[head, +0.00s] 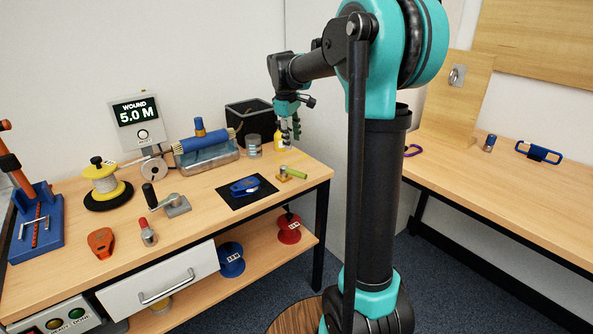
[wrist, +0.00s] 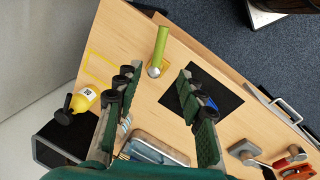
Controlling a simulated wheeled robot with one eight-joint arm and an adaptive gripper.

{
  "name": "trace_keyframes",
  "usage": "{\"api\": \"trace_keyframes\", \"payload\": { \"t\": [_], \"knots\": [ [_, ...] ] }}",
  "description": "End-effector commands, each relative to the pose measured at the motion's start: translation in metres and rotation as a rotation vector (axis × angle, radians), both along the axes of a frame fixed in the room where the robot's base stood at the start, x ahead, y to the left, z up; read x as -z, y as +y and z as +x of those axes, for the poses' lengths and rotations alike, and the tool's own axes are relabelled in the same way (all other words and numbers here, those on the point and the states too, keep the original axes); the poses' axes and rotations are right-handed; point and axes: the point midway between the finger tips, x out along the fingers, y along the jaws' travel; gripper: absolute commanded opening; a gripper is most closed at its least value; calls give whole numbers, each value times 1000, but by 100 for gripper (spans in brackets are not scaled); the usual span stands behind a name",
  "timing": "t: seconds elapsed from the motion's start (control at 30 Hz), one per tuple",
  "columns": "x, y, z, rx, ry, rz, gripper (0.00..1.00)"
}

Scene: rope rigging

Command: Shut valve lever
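The valve lever is a green handle (head: 295,173) on a small brass-coloured valve with a wooden base, near the right end of the left workbench. In the wrist view the green lever (wrist: 161,45) points away from the valve's round metal pivot, towards the bench edge. My gripper (head: 290,136) is above the back right part of the bench, higher than the lever and apart from it. In the wrist view my gripper (wrist: 156,76) has its two fingers spread with nothing between them; the lever shows beyond the fingertips.
A black mat (head: 247,190) with a blue tool lies left of the valve. A yellow bottle (wrist: 82,101), a black bin (head: 250,118) and a metal can (head: 253,146) stand behind. A yellow outline (wrist: 104,66) marks bare bench beside the valve.

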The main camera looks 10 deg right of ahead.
Motion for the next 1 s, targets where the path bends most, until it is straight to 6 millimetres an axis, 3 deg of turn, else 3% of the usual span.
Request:
{"api": "trace_keyframes", "payload": {
  "t": [0.6, 0.8, 1.0],
  "knots": [
    [117, -16, 17, 3, -1, 1, 39],
    [137, -19, 20, 2, -1, 1, 39],
    [142, -19, 20, 1, -1, 1, 39]
  ]
}}
